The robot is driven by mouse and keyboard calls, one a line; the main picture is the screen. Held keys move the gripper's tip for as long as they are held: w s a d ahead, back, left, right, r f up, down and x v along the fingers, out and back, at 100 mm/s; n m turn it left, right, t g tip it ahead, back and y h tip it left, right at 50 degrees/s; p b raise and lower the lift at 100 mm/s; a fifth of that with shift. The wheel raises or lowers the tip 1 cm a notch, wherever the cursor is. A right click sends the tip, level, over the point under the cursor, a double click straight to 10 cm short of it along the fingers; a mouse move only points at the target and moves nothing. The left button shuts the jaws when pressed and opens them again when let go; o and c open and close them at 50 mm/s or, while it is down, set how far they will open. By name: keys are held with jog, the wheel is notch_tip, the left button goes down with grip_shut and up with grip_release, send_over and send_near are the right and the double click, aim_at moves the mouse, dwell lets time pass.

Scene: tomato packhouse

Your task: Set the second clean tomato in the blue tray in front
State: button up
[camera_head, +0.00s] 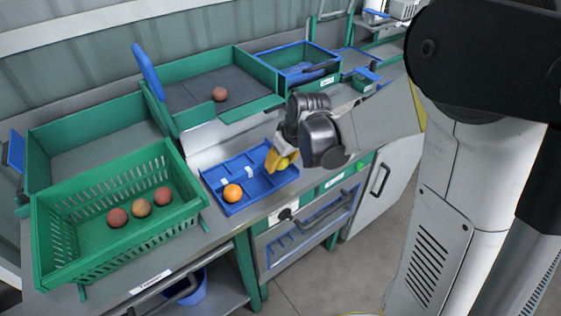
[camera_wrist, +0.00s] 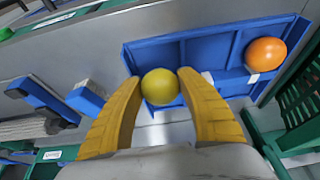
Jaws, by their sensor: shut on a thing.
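The blue tray (camera_head: 257,202) lies on the bench in front and has low dividers. An orange tomato (camera_head: 233,193) sits in its near left part; it also shows in the wrist view (camera_wrist: 265,54) at the right end of the tray (camera_wrist: 205,85). My gripper (camera_wrist: 160,92) has yellow fingers shut on a yellow tomato (camera_wrist: 160,86), over the tray's edge by the end away from the orange one. In the head view my gripper (camera_head: 280,160) is over the tray's right part, and the held tomato is hard to make out there. I cannot tell whether it touches the tray.
A green crate (camera_head: 120,240) at the left holds several reddish tomatoes. A reddish tomato (camera_head: 220,93) lies on the dark sorting surface behind. A blue-lined green bin (camera_head: 300,62) stands at the back. Small white pieces (camera_head: 249,172) show in the tray.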

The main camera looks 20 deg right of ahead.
jog(key=o, duration=0.9)
jog(key=c, duration=0.4)
jog(key=shift+o, duration=0.2)
jog(key=shift+r+p, duration=2.35)
jog(key=shift+r, duration=0.65)
